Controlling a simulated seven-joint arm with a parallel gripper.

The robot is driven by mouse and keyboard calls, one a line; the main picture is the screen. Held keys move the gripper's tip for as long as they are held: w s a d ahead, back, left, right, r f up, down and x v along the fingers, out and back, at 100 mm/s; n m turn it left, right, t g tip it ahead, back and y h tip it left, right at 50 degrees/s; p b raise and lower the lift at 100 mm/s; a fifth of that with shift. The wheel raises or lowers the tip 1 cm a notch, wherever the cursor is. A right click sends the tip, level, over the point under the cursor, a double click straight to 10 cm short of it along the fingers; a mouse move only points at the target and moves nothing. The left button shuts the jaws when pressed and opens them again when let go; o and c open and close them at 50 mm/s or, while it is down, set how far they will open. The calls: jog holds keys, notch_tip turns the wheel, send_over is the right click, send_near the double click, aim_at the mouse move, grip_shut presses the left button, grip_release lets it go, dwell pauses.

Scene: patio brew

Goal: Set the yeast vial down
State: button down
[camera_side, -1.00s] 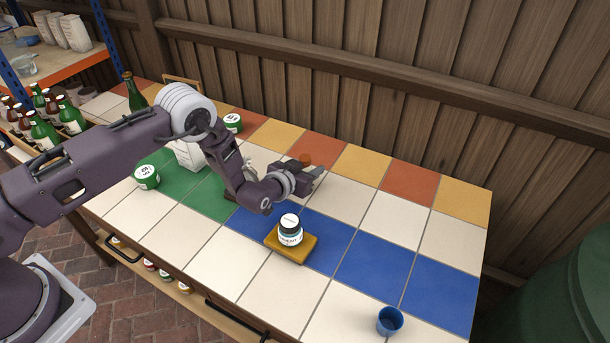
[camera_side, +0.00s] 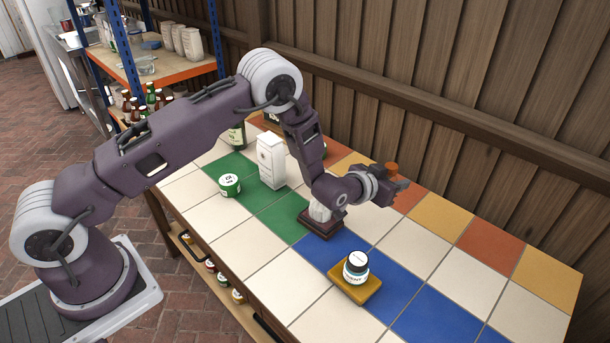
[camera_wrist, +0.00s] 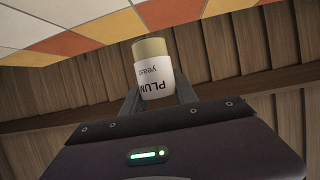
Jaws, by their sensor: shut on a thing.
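My gripper (camera_side: 392,188) is shut on the yeast vial, held above the back part of the tiled table. In the side view only the vial's orange-brown top (camera_side: 391,168) shows clearly above the fingers. In the wrist view, which is upside down, the vial (camera_wrist: 154,75) sits between both fingers. Its white label reads PLUM yeast, and a tan end points toward the tiles. It looks roughly upright and clear of the table.
A dark stand (camera_side: 322,228) with a whitish object lies under my wrist. The right-hand tiles are clear.

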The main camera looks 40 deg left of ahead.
notch_tip(320, 180, up, 11)
jog(key=s+a+n+g+y, duration=0.1)
jog(key=a+n+y, duration=0.2)
jog(key=a, duration=1)
jog(key=s+a+n+y, duration=0.2)
jog(key=a+n+y, duration=0.15)
jog(key=a, duration=1.05)
jog(key=s+a+n+g+y, duration=0.4)
jog(key=s+a+n, duration=0.1)
jog(key=s+a, duration=0.95)
jog(key=s+a+n+g+y, duration=0.45)
jog(key=s+a, duration=0.75)
jog(key=a, duration=0.5)
jog(key=shift+h, duration=0.5)
notch_tip(320, 180, down, 21)
jog(key=shift+s+a+r, duration=0.1)
jog(key=shift+s, duration=0.05)
jog(key=c, duration=0.9)
grip_release()
jog(key=shift+c, duration=0.2)
